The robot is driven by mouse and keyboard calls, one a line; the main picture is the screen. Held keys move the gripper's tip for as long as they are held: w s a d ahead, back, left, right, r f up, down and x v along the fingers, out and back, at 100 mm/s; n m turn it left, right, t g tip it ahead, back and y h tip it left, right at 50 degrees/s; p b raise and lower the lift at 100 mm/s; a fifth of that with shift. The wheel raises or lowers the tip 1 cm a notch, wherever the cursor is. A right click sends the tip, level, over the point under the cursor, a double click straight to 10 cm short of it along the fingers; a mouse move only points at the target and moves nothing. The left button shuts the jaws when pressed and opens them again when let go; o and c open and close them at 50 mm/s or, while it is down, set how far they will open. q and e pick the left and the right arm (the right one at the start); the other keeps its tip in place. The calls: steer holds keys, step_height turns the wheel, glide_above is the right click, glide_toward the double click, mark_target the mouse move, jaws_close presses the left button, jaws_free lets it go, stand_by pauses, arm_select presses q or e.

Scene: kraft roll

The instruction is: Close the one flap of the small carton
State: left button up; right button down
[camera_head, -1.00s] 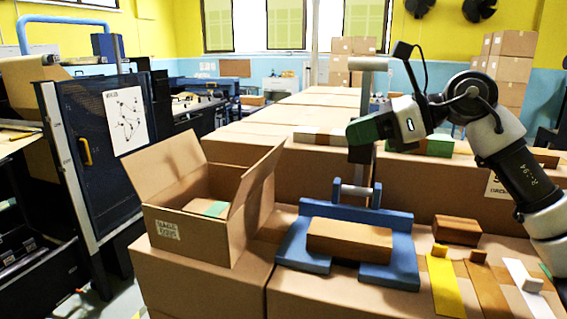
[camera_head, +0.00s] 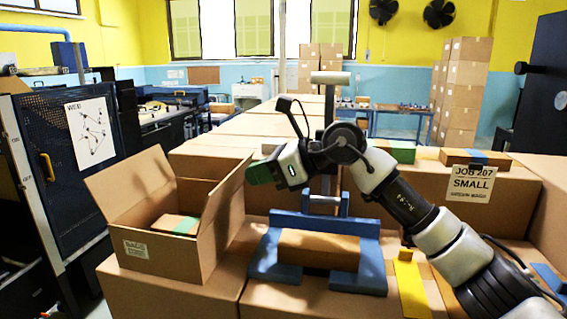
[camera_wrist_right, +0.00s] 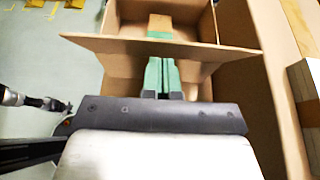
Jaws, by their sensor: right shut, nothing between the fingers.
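An open carton (camera_head: 165,257) with a white label stands at the left in the head view. Its right flap (camera_head: 226,192) stands up and leans outward; its left panel (camera_head: 118,188) also leans outward. A small brown block with a green band (camera_head: 172,224) lies inside. My right gripper (camera_head: 259,173), with green fingers, is shut and empty, just right of the right flap's upper edge. In the right wrist view the shut fingers (camera_wrist_right: 163,72) point at the flap (camera_wrist_right: 160,45), with the block (camera_wrist_right: 160,24) beyond it. I cannot tell whether they touch. My left gripper is not in view.
A blue fixture (camera_head: 268,258) around a brown block (camera_head: 318,245) stands right of the carton. A yellow strip (camera_head: 411,288) lies further right. Large boxes stand behind, one labelled SMALL (camera_head: 470,185). A dark cabinet (camera_head: 72,190) is at the left.

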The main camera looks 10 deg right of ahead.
steer(key=shift+w+a+r, duration=0.15)
steer(key=shift+a, duration=0.25)
steer(key=shift+w+a+r, duration=0.1)
steer(key=shift+a+r, duration=0.05)
steer(key=shift+a, duration=0.2)
steer(key=shift+p, duration=0.3)
steer(key=shift+a+r+h+p, duration=0.3)
steer(key=shift+h+p, duration=0.1)
steer(key=shift+p, duration=0.1)
